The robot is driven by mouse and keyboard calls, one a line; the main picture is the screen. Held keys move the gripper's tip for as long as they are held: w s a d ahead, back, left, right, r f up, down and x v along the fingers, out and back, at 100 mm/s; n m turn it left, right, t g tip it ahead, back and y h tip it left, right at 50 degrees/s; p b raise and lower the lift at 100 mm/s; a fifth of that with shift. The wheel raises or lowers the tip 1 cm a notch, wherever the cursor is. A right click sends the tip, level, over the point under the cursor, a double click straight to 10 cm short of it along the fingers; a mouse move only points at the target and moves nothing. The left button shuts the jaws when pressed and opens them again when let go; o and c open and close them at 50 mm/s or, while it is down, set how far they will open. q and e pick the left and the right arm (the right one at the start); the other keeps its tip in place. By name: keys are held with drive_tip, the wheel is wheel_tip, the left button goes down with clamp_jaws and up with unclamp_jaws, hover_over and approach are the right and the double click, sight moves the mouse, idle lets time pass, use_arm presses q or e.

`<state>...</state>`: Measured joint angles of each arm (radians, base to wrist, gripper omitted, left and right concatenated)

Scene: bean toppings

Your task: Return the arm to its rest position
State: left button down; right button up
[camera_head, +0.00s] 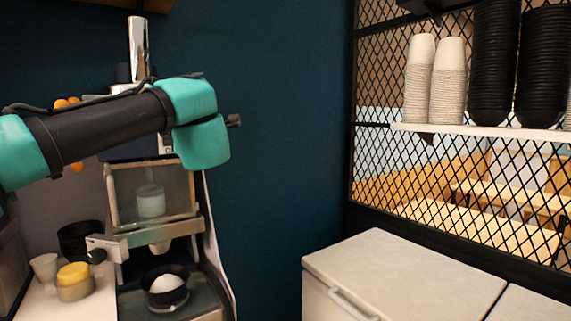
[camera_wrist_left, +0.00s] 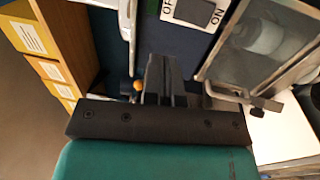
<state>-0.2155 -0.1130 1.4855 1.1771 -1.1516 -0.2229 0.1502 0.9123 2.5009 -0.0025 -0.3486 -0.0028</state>
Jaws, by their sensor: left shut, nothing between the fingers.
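My left arm (camera_head: 100,130), dark with teal covers, reaches in from the left across the upper part of the head view, in front of the machine. Its gripper is hidden behind the teal wrist cover there. In the left wrist view my left gripper (camera_wrist_left: 160,72) shows dark fingers shut together with nothing between them, near the machine's clear-fronted box. No right gripper is in either view.
The machine's clear-fronted box (camera_head: 151,192) stands above a black bowl (camera_head: 165,287) with white contents. A yellow-topped container (camera_head: 75,282) and a white cup (camera_head: 44,268) stand left. A white chest (camera_head: 385,270) is right. Stacked cups (camera_head: 447,80) fill a shelf.

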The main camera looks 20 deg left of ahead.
use_arm(q)
drive_tip(key=w+d+f+m+t+h, duration=0.35)
drive_tip(key=w+f+m, duration=0.35)
drive_tip(key=f, duration=0.4)
drive_tip(key=w+d+f+m+t+h, duration=0.25)
drive_tip(key=w+d+f+m, duration=0.25)
drive_tip(key=w+f, duration=0.6)
drive_tip(key=w+d+f+m+g+h, duration=0.1)
drive_tip(key=d+f+m+h, duration=0.25)
drive_tip(key=f, duration=0.85)
drive_tip(key=w+d+f+m+g+h, duration=0.1)
drive_tip(key=d+f+m+h, duration=0.25)
drive_tip(key=f, duration=0.85)
drive_tip(key=s+d+f+m+g+h, duration=0.25)
drive_tip(key=s+f, duration=0.25)
drive_tip(key=f, duration=0.6)
drive_tip(key=s+d+f+m+g+h, duration=0.2)
drive_tip(key=s+d+f+m+g, duration=0.15)
drive_tip(key=f, duration=0.85)
drive_tip(key=s+d+f+m+g+h, duration=0.1)
drive_tip(key=s+d+f+g, duration=0.1)
drive_tip(key=s+f, duration=0.5)
drive_tip(key=s+d+f+m+g+h, duration=0.2)
drive_tip(key=s+f+g, duration=0.3)
drive_tip(key=s, duration=1)
drive_tip(key=x, duration=0.3)
drive_tip(key=shift+s+d+f, duration=0.15)
drive_tip(key=shift+s+f, duration=0.15)
drive_tip(key=shift+s, duration=0.05)
